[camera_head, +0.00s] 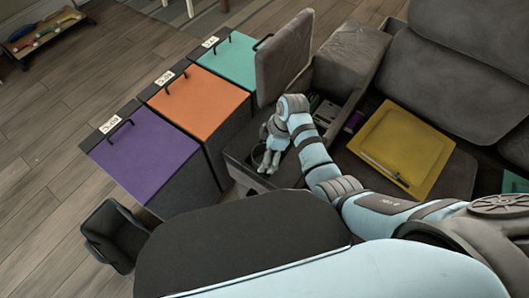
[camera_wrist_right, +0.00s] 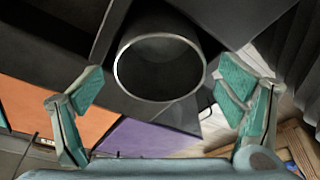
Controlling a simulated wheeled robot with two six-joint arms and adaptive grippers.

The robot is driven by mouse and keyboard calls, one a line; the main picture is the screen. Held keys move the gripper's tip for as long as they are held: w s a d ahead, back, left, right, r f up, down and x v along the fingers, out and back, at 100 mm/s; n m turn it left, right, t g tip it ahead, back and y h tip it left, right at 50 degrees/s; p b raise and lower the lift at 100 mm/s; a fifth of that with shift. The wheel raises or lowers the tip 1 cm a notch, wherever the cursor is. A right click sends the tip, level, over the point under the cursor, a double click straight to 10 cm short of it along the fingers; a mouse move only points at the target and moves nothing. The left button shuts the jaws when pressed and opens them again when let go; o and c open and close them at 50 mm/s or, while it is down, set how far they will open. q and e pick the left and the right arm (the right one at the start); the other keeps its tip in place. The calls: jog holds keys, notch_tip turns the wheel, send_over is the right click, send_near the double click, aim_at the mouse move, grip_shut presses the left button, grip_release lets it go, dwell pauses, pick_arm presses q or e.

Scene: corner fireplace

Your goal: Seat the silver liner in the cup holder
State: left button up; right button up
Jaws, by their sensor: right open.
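My right gripper (camera_head: 268,168) points down over the open console of the grey sofa, at the cup holder (camera_head: 258,152). In the right wrist view the gripper (camera_wrist_right: 163,86) is open, with one green-padded finger on each side of a round, silver-rimmed opening (camera_wrist_right: 119,72). The opening is dark inside and neither finger appears to touch it. I cannot tell whether this rim is the silver liner or the edge of the cup holder. The gripper partly hides the cup holder in the head view. My left gripper is out of view.
Purple (camera_head: 145,160), orange (camera_head: 198,103) and teal (camera_head: 228,62) lidded bins stand left of the console. A raised grey lid (camera_head: 284,58) stands close behind the gripper. A yellow tray (camera_head: 405,140) with a pen-like item lies on the seat. A black open bin (camera_head: 112,232) is at lower left.

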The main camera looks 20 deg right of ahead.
jog(key=w+p+v, duration=0.1)
jog(key=p+v, duration=0.2)
jog(key=v, duration=0.7)
jog(key=shift+s+r, duration=0.25)
jog(key=shift+s, duration=0.2)
